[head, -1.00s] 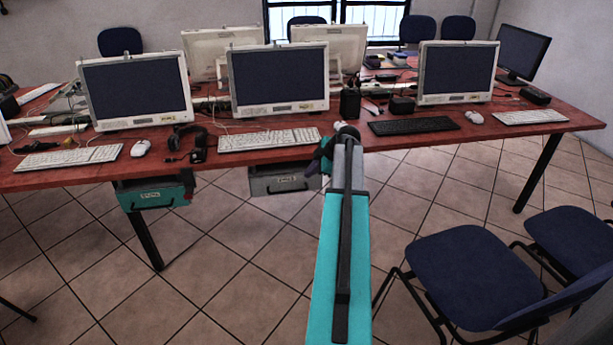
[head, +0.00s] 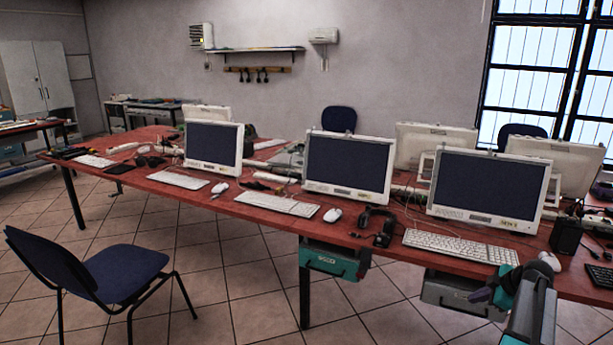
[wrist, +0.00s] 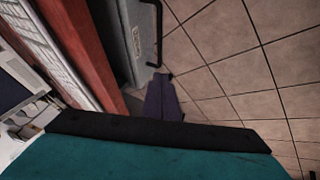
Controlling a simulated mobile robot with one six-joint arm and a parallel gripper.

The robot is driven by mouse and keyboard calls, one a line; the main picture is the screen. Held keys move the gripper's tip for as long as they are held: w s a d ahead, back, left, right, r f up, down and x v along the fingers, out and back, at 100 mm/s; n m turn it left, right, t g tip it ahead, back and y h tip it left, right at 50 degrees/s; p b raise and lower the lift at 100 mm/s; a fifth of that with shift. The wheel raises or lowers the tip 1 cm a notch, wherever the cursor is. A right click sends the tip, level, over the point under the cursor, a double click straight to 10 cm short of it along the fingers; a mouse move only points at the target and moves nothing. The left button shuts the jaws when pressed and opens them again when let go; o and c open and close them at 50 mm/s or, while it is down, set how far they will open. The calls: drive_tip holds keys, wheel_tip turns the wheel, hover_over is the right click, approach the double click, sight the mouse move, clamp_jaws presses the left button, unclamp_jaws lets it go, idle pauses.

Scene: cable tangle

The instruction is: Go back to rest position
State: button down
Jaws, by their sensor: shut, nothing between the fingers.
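My gripper (head: 480,295) is at the lower right of the head view, at the front edge of the red table, in front of the grey drawer box (head: 452,294). It looks small and dark there, beside my teal and grey arm. In the wrist view its dark fingers (wrist: 160,82) are together with nothing between them. They point along the table's front edge, near the black handle (wrist: 158,35) of the grey box. The fingers look apart from the handle, but the gap is hard to judge.
The red table (head: 270,222) carries several white monitors (head: 348,162), keyboards (head: 460,246), mice and headphones (head: 377,224). A blue chair (head: 125,275) stands at the left front. Tiled floor (head: 240,310) in front is mostly clear.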

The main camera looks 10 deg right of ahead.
drive_tip(key=w+a+f+n+g+y+p, duration=0.1)
drive_tip(key=w+a+f, duration=0.1)
drive_tip(key=a+f, duration=0.35)
drive_tip(key=w+a+f+n+g+y, duration=0.1)
drive_tip(key=w+a+f, duration=0.2)
drive_tip(key=a, duration=0.6)
drive_tip(key=w+a+f+n+y+p, duration=0.1)
drive_tip(key=w+a+f, duration=0.1)
drive_tip(key=a+f, duration=0.35)
drive_tip(key=s+a+f+g, duration=0.1)
drive_tip(key=s+a+f, duration=0.15)
drive_tip(key=a, duration=0.45)
drive_tip(key=s+a+f+n+g, duration=0.1)
drive_tip(key=a+f+g, duration=0.1)
drive_tip(key=a+f, duration=0.35)
drive_tip(key=s+a+f+g, duration=0.1)
drive_tip(key=s+a+f, duration=0.1)
drive_tip(key=a, duration=0.7)
drive_tip(key=s+a+f+m+g+p, duration=0.1)
drive_tip(key=s+a+f+g, duration=0.1)
drive_tip(key=s+a+f, duration=0.35)
drive_tip(key=s+a+f+m+g+p, duration=0.1)
drive_tip(key=s+a+f+g, duration=0.15)
drive_tip(key=s+a, duration=0.6)
drive_tip(key=s+f+m+g+h, duration=0.2)
drive_tip(key=s+m, duration=0.9)
drive_tip(key=s, duration=0.6)
drive_tip(key=shift+s+d+f+m+h+p, duration=0.25)
drive_tip(key=shift+d+h+p, duration=0.2)
drive_tip(key=shift+h, duration=0.45)
